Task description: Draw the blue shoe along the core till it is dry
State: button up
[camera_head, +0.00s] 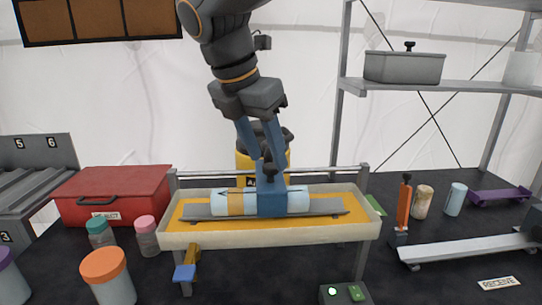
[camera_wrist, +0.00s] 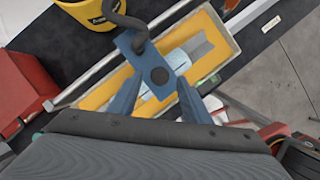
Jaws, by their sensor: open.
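A black knob stands on top of the shoe. The core lies on a grey cradle in a cream tray (camera_head: 210,234) with a yellow inside. My gripper (camera_head: 268,152) comes down from above with its blue fingers apart, close over the knob. In the wrist view the shoe (camera_wrist: 139,50) shows just beyond the spread fingers. Whether a fingertip touches the shoe or knob I cannot tell.
A thin rail runs behind the tray, with a yellow bucket (camera_head: 246,162) beyond it. A red case (camera_head: 115,193) and lidded jars (camera_head: 107,273) stand left. An orange-handled tool (camera_head: 403,208) and a long metal rail (camera_head: 465,248) are at right, below a shelf (camera_head: 440,87).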

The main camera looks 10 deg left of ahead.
jog(key=shift+x, duration=1.1)
grip_shut()
jog(key=shift+r+p, duration=0.1)
jog(key=shift+p, duration=0.2)
